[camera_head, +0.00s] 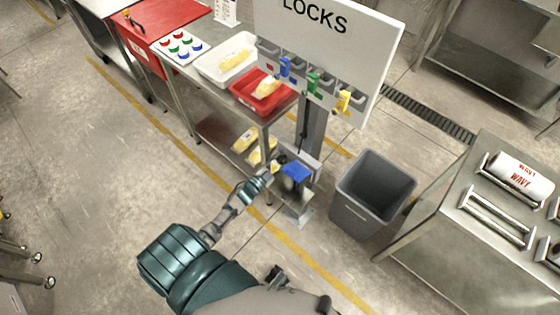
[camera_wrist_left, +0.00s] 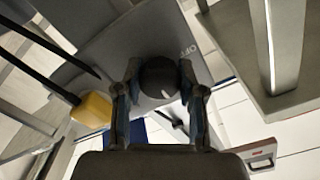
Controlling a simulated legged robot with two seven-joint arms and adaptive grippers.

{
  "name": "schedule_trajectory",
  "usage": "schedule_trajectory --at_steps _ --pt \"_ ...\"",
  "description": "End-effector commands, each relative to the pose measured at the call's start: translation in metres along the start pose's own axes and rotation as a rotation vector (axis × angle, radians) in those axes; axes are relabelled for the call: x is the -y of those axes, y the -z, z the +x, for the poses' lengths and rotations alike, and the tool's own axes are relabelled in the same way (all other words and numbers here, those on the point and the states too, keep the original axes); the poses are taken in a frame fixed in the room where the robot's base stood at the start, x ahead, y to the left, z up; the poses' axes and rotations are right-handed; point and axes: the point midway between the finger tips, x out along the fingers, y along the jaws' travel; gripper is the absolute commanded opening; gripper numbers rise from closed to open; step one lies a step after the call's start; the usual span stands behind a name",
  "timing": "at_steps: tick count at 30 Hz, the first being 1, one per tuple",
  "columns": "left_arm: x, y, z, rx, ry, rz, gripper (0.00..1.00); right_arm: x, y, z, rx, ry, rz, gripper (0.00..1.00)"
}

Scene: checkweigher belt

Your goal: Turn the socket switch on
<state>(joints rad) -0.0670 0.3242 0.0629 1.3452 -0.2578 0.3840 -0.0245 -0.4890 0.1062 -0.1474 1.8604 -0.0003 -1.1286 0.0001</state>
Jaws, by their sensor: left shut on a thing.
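My left gripper (camera_head: 270,174) reaches a small post-mounted unit with a blue top (camera_head: 296,171), beside the LOCKS board's post. In the left wrist view my left gripper (camera_wrist_left: 160,72) is shut on a dark round knob (camera_wrist_left: 159,82), with one finger on each side. The knob sits on a grey plate (camera_wrist_left: 125,45) with lettering that seems to read OFF to its right. A yellow part (camera_wrist_left: 92,109) on a black cable or rod is to the left of the fingers. In the head view the knob is hidden by the gripper and too small to tell. My right gripper does not show.
The LOCKS board (camera_head: 330,42) with coloured locks stands above the unit. A steel table with a red tray (camera_head: 278,108) and white tray (camera_head: 213,73) is at upper left. A grey bin (camera_head: 355,222) stands right of the unit. A steel bench (camera_head: 455,215) is at right.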

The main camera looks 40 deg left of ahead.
Motion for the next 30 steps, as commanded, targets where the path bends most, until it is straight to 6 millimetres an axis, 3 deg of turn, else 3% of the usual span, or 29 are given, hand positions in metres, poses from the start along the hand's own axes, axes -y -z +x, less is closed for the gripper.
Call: schedule_trajectory --at_steps 13,14,16,26,30 --pt "-0.004 -0.005 -0.003 0.012 -0.007 0.009 0.04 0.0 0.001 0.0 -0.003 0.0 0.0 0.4" --pt "-0.004 -0.005 -0.003 0.012 -0.007 0.009 0.44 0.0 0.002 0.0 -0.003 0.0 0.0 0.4" --pt "-0.004 -0.005 -0.003 0.011 -0.007 0.009 0.61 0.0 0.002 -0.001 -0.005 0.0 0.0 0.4" --pt "-0.002 -0.002 -0.003 0.004 -0.003 0.009 0.64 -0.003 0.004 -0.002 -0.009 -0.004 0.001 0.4" --pt "-0.002 -0.002 -0.017 0.005 -0.004 0.009 0.64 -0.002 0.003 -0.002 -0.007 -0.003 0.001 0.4"
